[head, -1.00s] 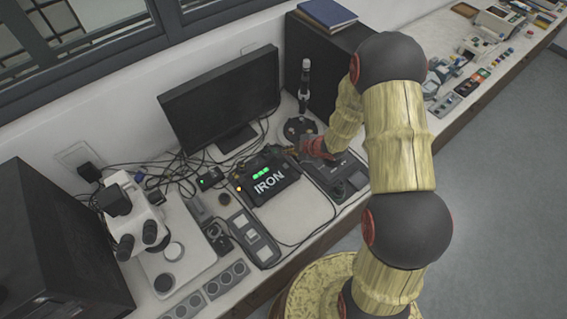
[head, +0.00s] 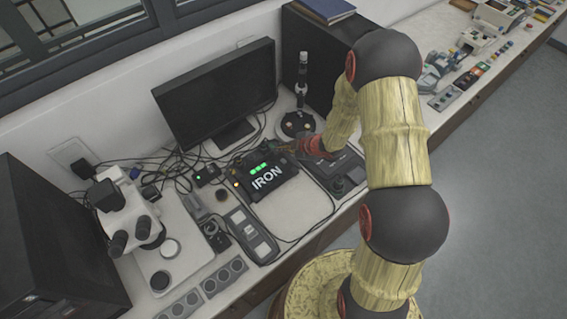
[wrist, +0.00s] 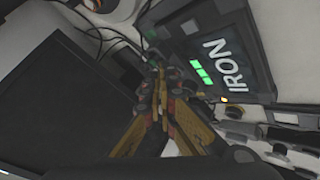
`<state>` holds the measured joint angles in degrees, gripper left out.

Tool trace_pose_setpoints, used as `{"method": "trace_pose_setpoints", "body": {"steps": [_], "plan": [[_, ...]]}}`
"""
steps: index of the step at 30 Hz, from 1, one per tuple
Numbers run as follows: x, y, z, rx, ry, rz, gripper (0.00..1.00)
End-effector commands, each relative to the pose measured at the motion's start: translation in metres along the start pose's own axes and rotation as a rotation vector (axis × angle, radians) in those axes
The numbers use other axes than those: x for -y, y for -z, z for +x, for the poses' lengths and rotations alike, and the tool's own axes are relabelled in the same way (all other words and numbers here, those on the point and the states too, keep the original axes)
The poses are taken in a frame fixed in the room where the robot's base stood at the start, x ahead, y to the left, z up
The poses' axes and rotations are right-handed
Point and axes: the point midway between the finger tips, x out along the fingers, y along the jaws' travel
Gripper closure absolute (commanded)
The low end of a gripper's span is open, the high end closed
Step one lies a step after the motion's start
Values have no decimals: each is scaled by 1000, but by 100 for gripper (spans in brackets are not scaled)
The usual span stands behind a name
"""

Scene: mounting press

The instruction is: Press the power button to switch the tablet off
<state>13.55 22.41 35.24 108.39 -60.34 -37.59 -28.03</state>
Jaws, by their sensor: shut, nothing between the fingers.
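The tablet is the black flat device marked IRON (head: 272,177), lying on the bench in front of the monitor; it also fills the upper right of the wrist view (wrist: 243,50). Its green bars are lit, and a small orange light (head: 236,184) shows at its left corner, also seen as a pale glow in the wrist view (wrist: 224,100). My gripper (head: 277,146) is shut and empty, at the tablet's far edge. In the wrist view my fingertips (wrist: 157,72) come together beside that edge; I cannot tell whether they touch it. The power button is not clearly distinguishable.
A monitor (head: 215,95) stands behind the tablet, with tangled cables (head: 180,165) to the left. A microscope (head: 130,215) stands at the left. A round-based stand (head: 297,124) is behind my gripper, and a dark device (head: 340,168) lies right of the tablet.

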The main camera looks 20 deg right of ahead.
Motion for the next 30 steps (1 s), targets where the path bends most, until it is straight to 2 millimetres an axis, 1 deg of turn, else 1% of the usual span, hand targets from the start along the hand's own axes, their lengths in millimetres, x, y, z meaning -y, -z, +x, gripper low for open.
{"method": "trace_pose_setpoints", "body": {"steps": [1, 3, 9, 12, 16, 30], "plan": [[6, -6, 8, 0, 1, 1, 100], [12, -11, 15, 0, 1, 1, 100], [24, -24, 33, 0, 2, 0, 100], [28, -28, 38, 0, 1, 0, 100], [30, -30, 41, 0, 1, 0, 100], [30, -29, 40, 0, 1, 0, 100]]}}
